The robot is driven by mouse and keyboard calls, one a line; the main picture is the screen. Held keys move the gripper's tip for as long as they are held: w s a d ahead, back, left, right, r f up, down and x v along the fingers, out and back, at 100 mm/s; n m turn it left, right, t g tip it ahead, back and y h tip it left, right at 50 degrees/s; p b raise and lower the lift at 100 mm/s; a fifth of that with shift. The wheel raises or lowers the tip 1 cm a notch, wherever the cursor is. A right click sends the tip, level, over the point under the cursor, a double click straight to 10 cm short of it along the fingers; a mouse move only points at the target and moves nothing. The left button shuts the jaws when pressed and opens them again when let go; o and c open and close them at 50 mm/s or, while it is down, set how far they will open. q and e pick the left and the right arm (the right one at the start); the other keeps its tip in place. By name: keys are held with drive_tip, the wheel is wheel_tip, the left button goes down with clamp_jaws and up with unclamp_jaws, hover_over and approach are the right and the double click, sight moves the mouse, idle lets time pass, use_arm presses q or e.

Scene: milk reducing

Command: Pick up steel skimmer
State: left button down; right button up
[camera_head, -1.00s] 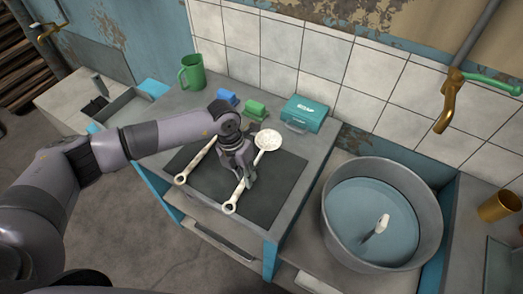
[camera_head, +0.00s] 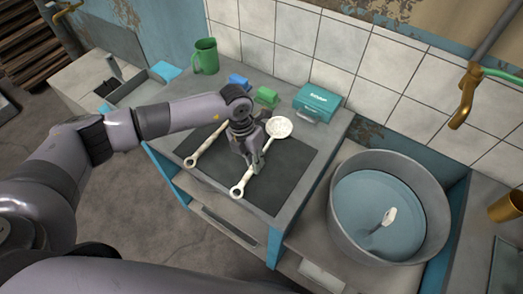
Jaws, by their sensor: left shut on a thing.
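The steel skimmer (camera_head: 279,128) has a pale round head and a long handle ending in a ring (camera_head: 237,191). It lies slantwise over the dark mat (camera_head: 277,187) on the grey table. My left gripper (camera_head: 256,164) comes down from above and is shut on the skimmer's handle, below the head. The gripper hides part of the handle, and I cannot tell whether the skimmer is clear of the mat. A second long-handled utensil (camera_head: 207,147) lies to the left, its far end hidden by my left arm. My right gripper is not in view.
A green mug (camera_head: 205,56), a blue block (camera_head: 238,81), a green block (camera_head: 266,96) and a teal box (camera_head: 317,103) stand along the tiled wall. A large metal basin (camera_head: 334,223) of bluish liquid, with a pale utensil (camera_head: 388,217) in it, is at right.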

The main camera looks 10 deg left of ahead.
use_arm(q)
wheel_tip(320, 180, up, 20)
drive_tip(key=b, duration=0.3)
idle(0.7)
